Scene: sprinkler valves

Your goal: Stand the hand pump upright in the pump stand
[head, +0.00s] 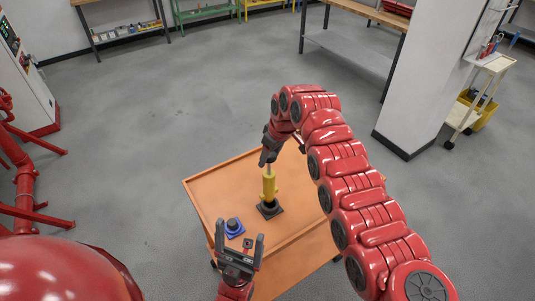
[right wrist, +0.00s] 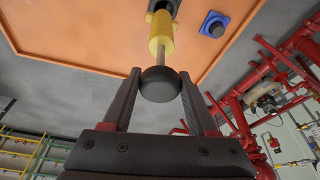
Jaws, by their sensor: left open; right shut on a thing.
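The hand pump (head: 269,187) has a yellow body, a thin metal rod and a round black knob, and it is close to upright. My right gripper (head: 268,160) is shut on the black knob (right wrist: 159,84), above the yellow body (right wrist: 160,36). The pump's lower end meets the square black pump stand (head: 271,210) on the orange cart. I cannot tell whether it is fully seated. The stand shows partly at the top of the right wrist view. My left gripper (head: 240,242) is open and empty near the cart's front edge.
A blue square base with a dark round knob (head: 234,227) sits on the orange cart (head: 210,190), left of the stand and just beyond my left gripper. Red pipes (head: 30,180) stand at the left. A white pillar (head: 425,75) is at the right.

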